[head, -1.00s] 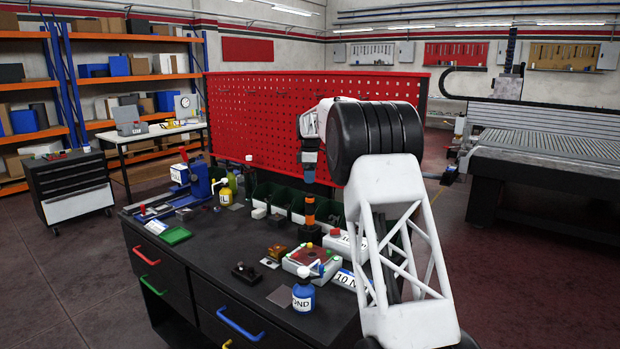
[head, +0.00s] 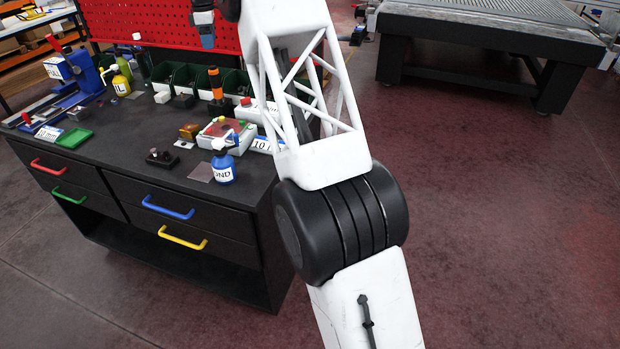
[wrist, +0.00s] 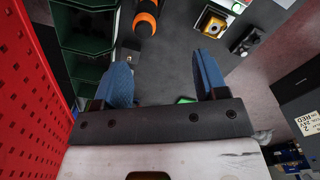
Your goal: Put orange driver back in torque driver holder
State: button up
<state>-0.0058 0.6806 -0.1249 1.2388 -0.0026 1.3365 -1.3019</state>
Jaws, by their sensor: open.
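The orange driver (head: 214,78), orange with black bands, stands upright towards the back of the dark workbench. A dark base (head: 219,106) is at its lower end; I cannot tell whether this is the torque driver holder. In the wrist view the driver (wrist: 146,18) shows at the top edge, cut off by the frame, beyond the fingertips. My gripper (head: 207,38) points down above the bench, near and above the driver and apart from it. Its two blue fingers are spread in the wrist view (wrist: 163,65), with nothing between them.
Dark green bins (head: 183,77) line the bench's back, before a red pegboard (head: 150,25). In front are a white-and-red box (head: 222,131), a blue bottle (head: 223,166), a small black fixture (head: 161,158) and a green tray (head: 74,138). The bench's front middle is mostly clear.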

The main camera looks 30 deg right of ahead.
jog(key=s+r+m, duration=0.3)
jog(key=s, duration=1)
jog(key=s+r+m+t, duration=0.15)
jog(key=s+r, duration=0.25)
jog(key=s, duration=0.8)
jog(key=s+r+m, duration=0.3)
jog(key=s, duration=1)
jog(key=s+f+m, duration=0.2)
jog(key=s+f, duration=0.2)
jog(key=s, duration=0.8)
jog(key=s+f+m, duration=0.3)
jog(key=s+f, duration=0.2)
jog(key=s, duration=0.8)
jog(key=s+d+f+m, duration=0.1)
jog(key=s+f, duration=0.4)
jog(key=s, duration=0.8)
jog(key=shift+m+t, duration=0.45)
jog(key=shift+m, duration=0.4)
